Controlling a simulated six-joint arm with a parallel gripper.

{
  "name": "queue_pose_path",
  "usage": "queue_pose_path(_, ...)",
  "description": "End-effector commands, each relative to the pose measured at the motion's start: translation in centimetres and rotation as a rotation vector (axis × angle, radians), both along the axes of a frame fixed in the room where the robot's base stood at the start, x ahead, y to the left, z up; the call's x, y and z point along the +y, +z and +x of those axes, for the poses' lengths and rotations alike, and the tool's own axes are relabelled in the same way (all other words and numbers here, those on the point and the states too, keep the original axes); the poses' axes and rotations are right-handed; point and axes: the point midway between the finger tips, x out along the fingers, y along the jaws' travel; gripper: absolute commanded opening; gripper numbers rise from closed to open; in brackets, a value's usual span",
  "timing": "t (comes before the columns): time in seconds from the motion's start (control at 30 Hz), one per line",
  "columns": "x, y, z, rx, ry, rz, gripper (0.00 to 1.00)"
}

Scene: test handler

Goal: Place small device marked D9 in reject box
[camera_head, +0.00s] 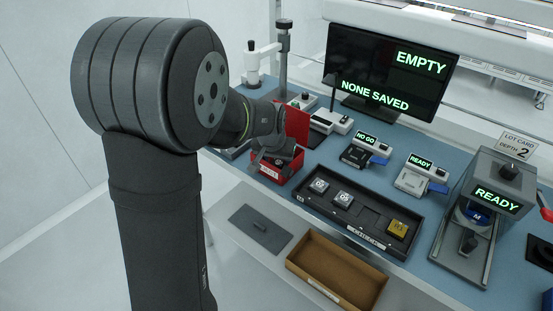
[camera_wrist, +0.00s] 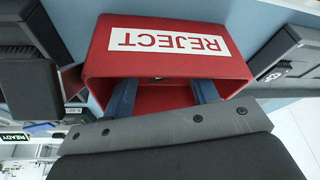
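The red reject box (camera_head: 279,178) stands on the blue bench with its red lid (camera_head: 298,122) raised. In the wrist view its wall (camera_wrist: 112,58) carries an upside-down REJECT label. My gripper (camera_head: 273,158) is at the mouth of the box. In the wrist view my gripper (camera_wrist: 165,90) has its two blue-grey fingers well apart, reaching into the box opening, with red interior showing between them. I see nothing held. I cannot make out a device marked D9; the bottom of the box is hidden.
A black tray (camera_head: 372,216) right of the box holds two pale devices (camera_head: 330,190) and a yellow one (camera_head: 397,229). In front is an empty brown tray (camera_head: 335,270). Behind stand NO GO and READY test units (camera_head: 414,180) and a monitor (camera_head: 390,65) reading EMPTY, NONE SAVED.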

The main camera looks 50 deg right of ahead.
Motion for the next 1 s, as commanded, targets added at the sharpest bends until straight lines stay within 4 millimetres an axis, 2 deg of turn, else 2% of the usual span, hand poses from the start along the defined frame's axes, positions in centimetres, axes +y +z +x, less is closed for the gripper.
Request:
queue_pose_path(0.27, 0.1, 0.9, -0.1, -0.001, 0.000, -0.002, 0.53)
queue_pose_path(0.37, 0.6, 2.3, -0.2, -0.001, 0.000, -0.003, 0.53)
queue_pose_path(0.7, 2.7, 8.6, -1.1, -0.002, 0.001, -0.003, 0.53)
queue_pose_path(0.83, 3.3, 10.4, -1.4, -0.002, 0.001, -0.003, 0.53)
queue_pose_path(1.0, 3.7, 11.5, -1.5, -0.001, 0.001, -0.001, 0.53)
